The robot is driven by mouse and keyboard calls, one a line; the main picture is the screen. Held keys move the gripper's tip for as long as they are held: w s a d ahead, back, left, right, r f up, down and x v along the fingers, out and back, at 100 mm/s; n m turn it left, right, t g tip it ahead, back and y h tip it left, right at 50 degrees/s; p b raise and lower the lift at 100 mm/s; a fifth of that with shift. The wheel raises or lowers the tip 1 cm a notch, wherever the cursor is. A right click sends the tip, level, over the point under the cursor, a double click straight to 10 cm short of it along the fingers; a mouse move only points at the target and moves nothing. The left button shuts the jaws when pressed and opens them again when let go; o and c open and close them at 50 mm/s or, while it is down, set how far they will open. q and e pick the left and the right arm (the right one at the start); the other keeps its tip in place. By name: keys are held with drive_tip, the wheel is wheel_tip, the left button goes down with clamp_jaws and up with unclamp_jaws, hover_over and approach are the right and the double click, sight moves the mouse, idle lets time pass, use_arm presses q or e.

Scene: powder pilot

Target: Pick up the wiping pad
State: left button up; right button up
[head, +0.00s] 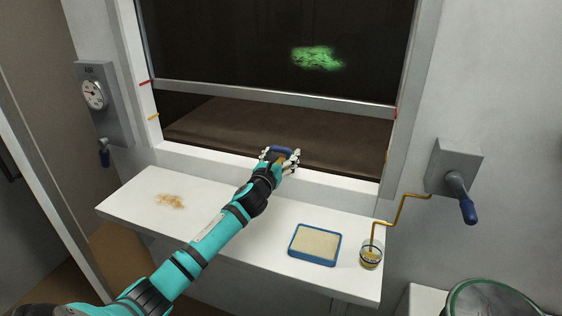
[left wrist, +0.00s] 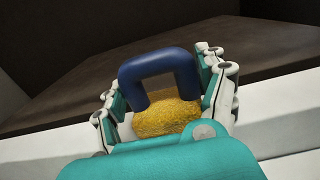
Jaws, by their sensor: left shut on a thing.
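The wiping pad shows in the left wrist view as a yellow, rough-textured block (left wrist: 167,117) with a dark blue arched handle (left wrist: 160,68). My left gripper (left wrist: 168,90) is shut on it, with a finger on each side. In the head view, my left gripper (head: 281,158) is at the window sill, above the back of the white shelf. The blue handle of the wiping pad (head: 282,149) shows between its fingers; most of the pad is hidden there. My right gripper is not in view.
The white shelf (head: 240,258) holds a brown powder smear (head: 170,201), a blue-rimmed tray (head: 315,245) and a glass jar (head: 371,254) under a bent copper pipe (head: 399,207). A partly raised window sash (head: 270,96) is behind. A blue-handled crank (head: 460,190) is at right.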

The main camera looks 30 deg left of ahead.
use_arm(q)
drive_tip(key=shift+r, duration=0.55)
wheel_tip(320, 180, up, 2)
drive_tip(key=shift+r, duration=0.1)
drive_tip(key=s+d+r+b, duration=0.1)
drive_tip(key=d+b, duration=0.1)
drive_tip(key=d, duration=1.4)
drive_tip(key=shift+r, duration=0.4)
drive_tip(key=shift+s+f, duration=0.1)
drive_tip(key=shift+s, duration=0.05)
